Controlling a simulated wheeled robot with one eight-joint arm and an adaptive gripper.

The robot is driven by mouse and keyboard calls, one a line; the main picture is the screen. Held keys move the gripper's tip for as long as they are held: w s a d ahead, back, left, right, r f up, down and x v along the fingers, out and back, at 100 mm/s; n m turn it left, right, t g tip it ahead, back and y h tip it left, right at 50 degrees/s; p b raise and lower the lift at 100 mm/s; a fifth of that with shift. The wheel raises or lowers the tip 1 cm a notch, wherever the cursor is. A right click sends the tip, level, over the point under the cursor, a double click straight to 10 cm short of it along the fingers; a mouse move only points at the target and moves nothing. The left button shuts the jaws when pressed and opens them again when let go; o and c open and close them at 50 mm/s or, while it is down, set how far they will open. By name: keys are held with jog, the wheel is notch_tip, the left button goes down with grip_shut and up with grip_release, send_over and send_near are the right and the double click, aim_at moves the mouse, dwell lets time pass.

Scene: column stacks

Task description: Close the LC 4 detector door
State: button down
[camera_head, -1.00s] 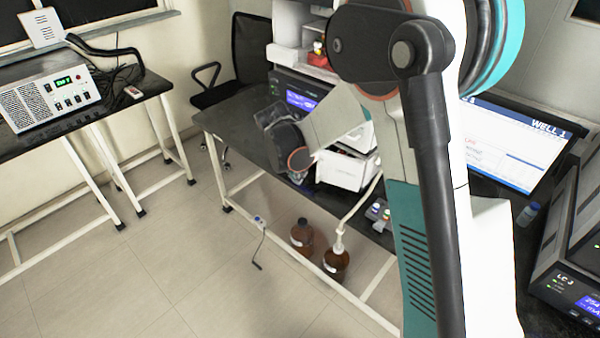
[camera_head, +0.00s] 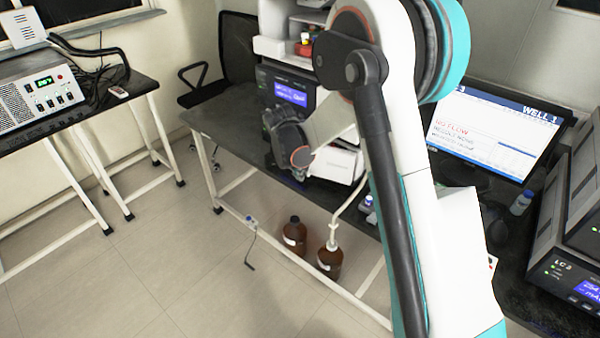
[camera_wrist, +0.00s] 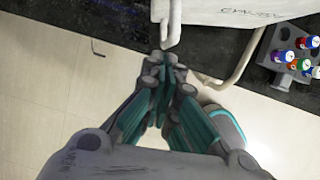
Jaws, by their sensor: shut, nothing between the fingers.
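The white door panel (camera_wrist: 235,10) with dark lettering fills the top of the wrist view, with a pale handle (camera_wrist: 171,25) at its left edge. In the head view a white panel (camera_head: 334,166) juts out low on the instrument stack (camera_head: 290,95), partly behind my arm. I cannot read an LC 4 label. My gripper (camera_wrist: 163,62) is shut and empty, its fingertips just below the handle in the wrist view. I cannot tell whether they touch it. In the head view my wrist stands in front of the stack and my fingers are not clear.
A rack of vials (camera_wrist: 296,55) stands at the right in the wrist view. Two brown bottles (camera_head: 294,236) are below the bench (camera_head: 215,125), with a white tube to one. A monitor (camera_head: 497,130) and an LC 3 stack (camera_head: 570,265) are at the right. The floor at left is open.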

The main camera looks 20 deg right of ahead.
jog(key=w+m, duration=0.1)
jog(key=w+d, duration=0.1)
jog(key=w, duration=0.1)
jog(key=w+m, duration=0.1)
jog(key=w, duration=0.1)
jog(key=shift+d+m+g, duration=0.3)
jog(key=shift+d+g, duration=0.05)
jog(key=shift+g, duration=0.05)
jog(key=shift+a, duration=0.1)
